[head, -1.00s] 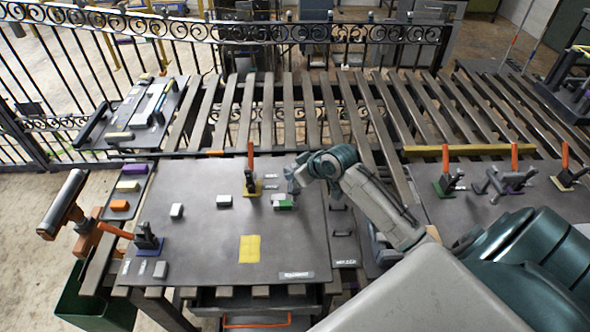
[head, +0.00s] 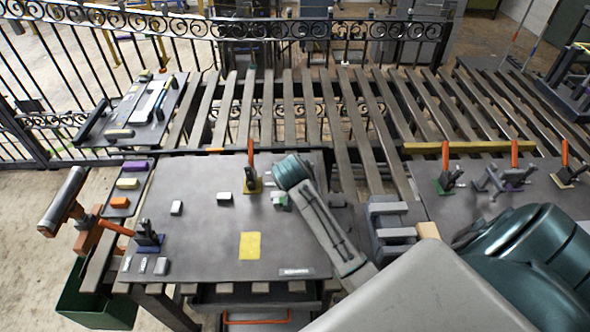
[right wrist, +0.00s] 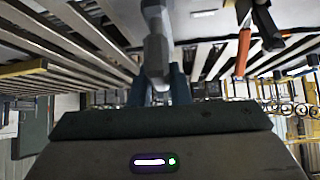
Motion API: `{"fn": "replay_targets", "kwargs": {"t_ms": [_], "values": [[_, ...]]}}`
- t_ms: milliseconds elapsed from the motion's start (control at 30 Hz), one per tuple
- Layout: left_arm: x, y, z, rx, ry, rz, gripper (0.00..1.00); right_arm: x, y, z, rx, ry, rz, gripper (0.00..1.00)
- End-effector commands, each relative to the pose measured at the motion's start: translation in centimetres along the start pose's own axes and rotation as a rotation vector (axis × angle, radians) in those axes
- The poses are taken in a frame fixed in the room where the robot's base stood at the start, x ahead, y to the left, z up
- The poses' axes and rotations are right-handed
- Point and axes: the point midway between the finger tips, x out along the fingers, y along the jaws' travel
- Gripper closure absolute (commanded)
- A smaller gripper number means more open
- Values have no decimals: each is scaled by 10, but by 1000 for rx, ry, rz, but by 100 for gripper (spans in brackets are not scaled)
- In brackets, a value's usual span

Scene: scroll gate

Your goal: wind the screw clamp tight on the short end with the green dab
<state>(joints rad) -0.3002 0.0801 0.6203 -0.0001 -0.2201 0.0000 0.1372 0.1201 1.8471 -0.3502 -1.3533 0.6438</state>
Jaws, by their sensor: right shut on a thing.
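A small pale block with a green dab (head: 277,198) lies on the dark work plate (head: 200,255), partly covered by my right arm. Beside it an orange-handled clamp (head: 251,180) stands upright on a yellow base. My right arm reaches over this spot and hides its own fingers in the head view. In the right wrist view my right gripper (right wrist: 157,88) is shut on a grey upright part (right wrist: 155,45); I cannot tell whether it belongs to the screw clamp. An orange handle (right wrist: 243,48) shows right of it. My left gripper is out of view.
Other orange-handled clamps stand on the right plate, one with a green base (head: 446,184), and one at the left (head: 148,240). Pale blocks (head: 176,208) and a yellow patch (head: 250,246) are on the plate. A grey slotted fixture (head: 388,228) stands right of my forearm.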

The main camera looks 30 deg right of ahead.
Motion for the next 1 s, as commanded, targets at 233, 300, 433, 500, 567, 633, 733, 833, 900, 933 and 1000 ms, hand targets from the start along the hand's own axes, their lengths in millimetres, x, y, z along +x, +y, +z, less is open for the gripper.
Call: {"fn": "replay_targets", "kwargs": {"t_ms": [233, 300, 433, 500, 567, 633, 733, 833, 900, 933, 1000], "values": [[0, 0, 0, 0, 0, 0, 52, -1, -1, -3, 128, 4, 123, 100], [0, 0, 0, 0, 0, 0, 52, -1, -1, -3, 154, 5, 150, 100], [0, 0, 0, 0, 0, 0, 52, -1, -1, -3, 193, 6, 189, 100], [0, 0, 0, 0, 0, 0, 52, -1, -1, -3, 208, 6, 204, 100], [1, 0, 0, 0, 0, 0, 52, -1, 0, -3, 217, 5, 215, 100], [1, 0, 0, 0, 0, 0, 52, -1, 0, -3, 225, 6, 224, 100], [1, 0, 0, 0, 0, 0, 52, -1, 0, -3, 232, 6, 230, 100], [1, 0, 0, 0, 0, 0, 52, -1, 0, -3, 235, 6, 232, 100], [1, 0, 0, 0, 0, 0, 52, -1, 0, -3, 235, 6, 232, 100], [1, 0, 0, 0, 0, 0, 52, -1, 0, -3, 235, 6, 232, 100], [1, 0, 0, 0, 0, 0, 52, -1, 0, -3, 234, 6, 232, 100]]}}
